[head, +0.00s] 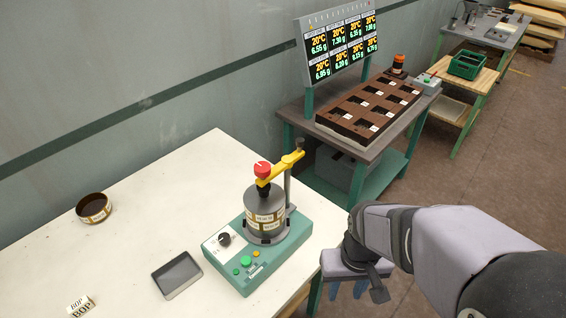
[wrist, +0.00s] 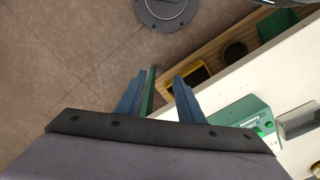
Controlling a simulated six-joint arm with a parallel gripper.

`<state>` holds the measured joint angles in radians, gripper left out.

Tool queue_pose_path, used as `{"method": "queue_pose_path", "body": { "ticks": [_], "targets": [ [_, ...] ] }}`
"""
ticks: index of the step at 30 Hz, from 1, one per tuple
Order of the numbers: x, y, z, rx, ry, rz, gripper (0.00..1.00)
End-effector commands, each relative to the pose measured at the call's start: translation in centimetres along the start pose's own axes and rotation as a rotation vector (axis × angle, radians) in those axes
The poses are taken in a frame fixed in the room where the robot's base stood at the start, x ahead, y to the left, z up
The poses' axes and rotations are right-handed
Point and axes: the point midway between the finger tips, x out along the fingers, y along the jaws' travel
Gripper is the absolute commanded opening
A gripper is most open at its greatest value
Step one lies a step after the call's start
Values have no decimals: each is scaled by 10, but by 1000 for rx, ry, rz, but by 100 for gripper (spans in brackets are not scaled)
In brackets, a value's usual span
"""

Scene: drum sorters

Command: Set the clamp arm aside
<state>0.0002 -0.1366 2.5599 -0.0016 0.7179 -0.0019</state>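The yellow clamp arm (head: 279,168) with a red knob (head: 262,169) reaches across the top of a grey drum (head: 265,204) with labels around its side. The drum stands on a green machine base (head: 258,268) with buttons, and a post (head: 289,188) carries the arm behind it. My gripper (head: 347,291) is off the table's right edge, to the lower right of the machine and apart from it. In the wrist view its two blue fingers (wrist: 159,78) are spread with nothing between them. The clamp arm cannot be made out in the wrist view.
On the white table (head: 150,205) are a brown round dish (head: 93,208), a dark tablet (head: 177,275) and a small labelled block (head: 81,306). A brown slotted tray (head: 368,108) stands on a back bench below a display (head: 340,43). The wrist view shows a yellow bin (wrist: 187,78) below.

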Motion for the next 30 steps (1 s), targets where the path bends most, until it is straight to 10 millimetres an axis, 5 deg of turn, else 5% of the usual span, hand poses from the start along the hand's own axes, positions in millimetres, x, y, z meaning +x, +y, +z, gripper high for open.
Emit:
{"method": "queue_pose_path", "body": {
  "ticks": [1, 4, 11, 18, 23, 30],
  "targets": [
    [-1, 1, 0, 3, 0, 0, 22],
    [-6, 4, 0, 16, 0, 0, 0],
    [-44, 25, -2, 112, 25, 2, 0],
    [-116, 56, -18, 336, 128, -37, 0],
    [-161, 43, -43, 661, 204, -216, 0],
    [-202, -3, -82, 1271, 141, -577, 0]
  ]
}}
